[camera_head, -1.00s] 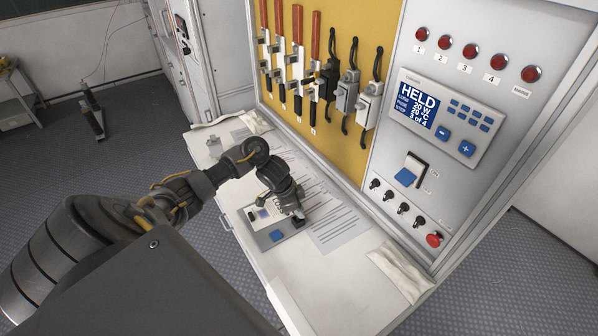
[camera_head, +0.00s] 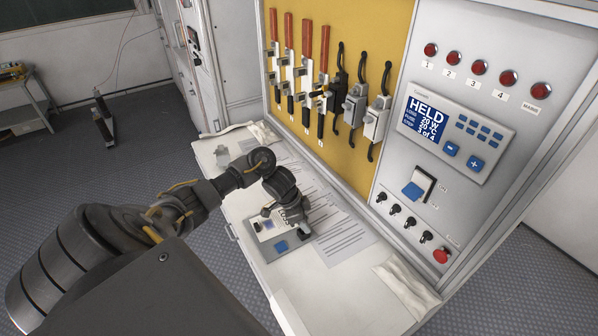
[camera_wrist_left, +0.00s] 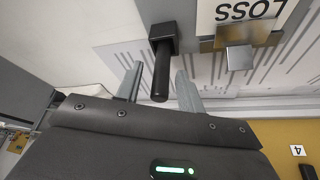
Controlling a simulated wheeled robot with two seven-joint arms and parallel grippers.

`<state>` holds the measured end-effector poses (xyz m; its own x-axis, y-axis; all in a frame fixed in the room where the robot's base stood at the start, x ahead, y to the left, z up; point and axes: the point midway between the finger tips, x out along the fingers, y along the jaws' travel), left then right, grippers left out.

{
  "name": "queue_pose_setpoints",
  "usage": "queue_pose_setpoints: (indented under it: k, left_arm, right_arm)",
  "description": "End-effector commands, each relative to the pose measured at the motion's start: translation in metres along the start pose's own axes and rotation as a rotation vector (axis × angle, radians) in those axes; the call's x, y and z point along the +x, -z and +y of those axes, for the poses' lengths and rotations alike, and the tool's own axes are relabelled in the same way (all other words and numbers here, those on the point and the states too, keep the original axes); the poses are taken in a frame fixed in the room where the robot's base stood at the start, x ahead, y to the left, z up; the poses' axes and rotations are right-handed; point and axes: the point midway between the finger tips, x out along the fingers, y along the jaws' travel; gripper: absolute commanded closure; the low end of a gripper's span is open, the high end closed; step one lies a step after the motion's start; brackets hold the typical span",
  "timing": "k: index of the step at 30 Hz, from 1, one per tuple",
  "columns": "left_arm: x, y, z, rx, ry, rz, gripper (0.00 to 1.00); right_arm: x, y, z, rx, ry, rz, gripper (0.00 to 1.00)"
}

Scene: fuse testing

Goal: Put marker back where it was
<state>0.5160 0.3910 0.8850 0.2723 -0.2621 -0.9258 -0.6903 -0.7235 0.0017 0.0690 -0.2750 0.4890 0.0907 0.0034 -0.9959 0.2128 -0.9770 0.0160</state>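My left gripper (camera_head: 270,211) is low over the bench at the test device (camera_head: 268,257), a grey box with a blue button. In the left wrist view its two fingers (camera_wrist_left: 160,88) are apart, on either side of a black stem with a square black block (camera_wrist_left: 163,38). The stem does not appear clamped; I cannot tell if it is the marker or part of the device. A card reading "LOSS" (camera_wrist_left: 243,12) sits behind a metal clip beside it. My right gripper is not in view.
The fuse board (camera_head: 385,25) carries several red-handled switches (camera_head: 306,42) and black-handled ones. The control panel (camera_head: 455,128) reads "HELD". Printed sheets (camera_head: 345,238) lie beside the device, and a white cloth (camera_head: 407,287) lies at the bench's near right end.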

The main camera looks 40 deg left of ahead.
Motion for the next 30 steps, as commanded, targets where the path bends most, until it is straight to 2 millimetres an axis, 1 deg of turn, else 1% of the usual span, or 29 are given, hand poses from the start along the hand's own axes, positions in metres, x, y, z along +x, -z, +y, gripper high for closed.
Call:
queue_pose_setpoints:
  k: [8,9,12,15,18,21,30]
  left_arm:
    - [-0.058,0.000,-0.002,0.006,0.007,0.000,0.62]
    - [-0.067,0.000,-0.003,0.005,0.008,-0.001,0.62]
    - [-0.086,0.000,-0.002,0.004,0.006,-0.002,0.62]
    - [-0.100,0.000,-0.002,0.003,0.006,0.000,0.62]
    - [-0.109,0.000,-0.001,0.001,0.004,0.000,0.62]
    - [-0.114,0.000,0.000,0.002,0.002,0.000,0.62]
    - [-0.115,0.000,0.000,0.000,0.001,0.000,0.62]
  right_arm:
    - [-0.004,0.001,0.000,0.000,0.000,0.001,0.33]
    - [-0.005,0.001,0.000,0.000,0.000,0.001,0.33]
    - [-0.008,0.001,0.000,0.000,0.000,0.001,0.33]
    - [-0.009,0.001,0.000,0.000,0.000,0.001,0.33]
    - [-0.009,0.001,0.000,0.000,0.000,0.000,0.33]
    - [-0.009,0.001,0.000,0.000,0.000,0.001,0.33]
    - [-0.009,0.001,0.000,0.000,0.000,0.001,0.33]
